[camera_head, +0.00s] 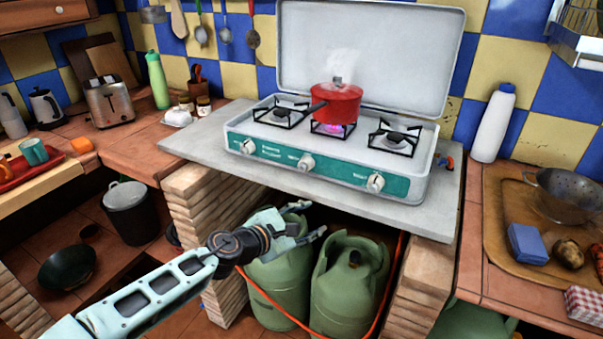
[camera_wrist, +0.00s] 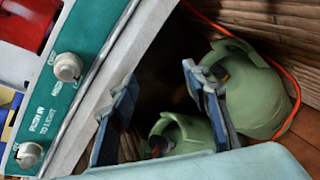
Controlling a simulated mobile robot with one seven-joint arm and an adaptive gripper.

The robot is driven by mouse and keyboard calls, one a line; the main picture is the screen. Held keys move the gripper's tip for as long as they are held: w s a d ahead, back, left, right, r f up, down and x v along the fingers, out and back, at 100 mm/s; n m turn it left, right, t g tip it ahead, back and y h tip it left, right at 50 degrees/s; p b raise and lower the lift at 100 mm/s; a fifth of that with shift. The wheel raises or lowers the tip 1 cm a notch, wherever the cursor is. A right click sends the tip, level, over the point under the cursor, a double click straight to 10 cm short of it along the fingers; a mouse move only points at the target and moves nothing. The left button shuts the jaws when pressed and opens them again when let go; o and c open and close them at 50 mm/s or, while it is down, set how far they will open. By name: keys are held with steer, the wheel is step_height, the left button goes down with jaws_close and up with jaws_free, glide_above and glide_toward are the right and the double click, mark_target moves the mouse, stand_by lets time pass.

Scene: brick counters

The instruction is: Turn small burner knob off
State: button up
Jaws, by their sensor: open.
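A white three-burner stove has a teal front panel (camera_head: 330,168) with a left knob (camera_head: 248,146), a middle knob (camera_head: 306,161) and a right knob (camera_head: 375,182). A purple-pink flame (camera_head: 333,129) burns at the middle burner under a red pot (camera_head: 338,104). My gripper (camera_head: 311,220) is open and empty, below the slab's front edge and apart from the knobs. In the wrist view, the fingers (camera_wrist: 160,75) point toward the space under the slab. Two knobs show there at the left, an upper one (camera_wrist: 68,67) and a lower one (camera_wrist: 28,155).
Green gas bottles (camera_head: 350,285) with an orange hose (camera_head: 390,285) stand under the grey slab (camera_head: 440,205), between brick piers (camera_head: 205,210). The slab's edge lies between my gripper and the panel. The space before the panel is clear. A white bottle (camera_head: 494,125) stands at right.

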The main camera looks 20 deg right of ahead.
mark_target(302, 169)
steer(key=w+a+r+n+t+h, duration=0.2)
steer(key=w+a+r+n+t, duration=0.1)
steer(key=a+r+n+t, duration=0.4)
steer(key=shift+m+g, duration=0.7)
steer(key=shift+g, duration=0.2)
steer(key=x, duration=0.7)
steer(key=b+x, duration=0.1)
steer(key=x, duration=0.3)
steer(key=shift+w+d+r, duration=0.2)
steer(key=shift+d+r, duration=0.05)
steer(key=shift+r, duration=0.15)
steer(key=shift+c, duration=0.4)
steer(key=c, duration=1)
steer(key=shift+c, duration=0.2)
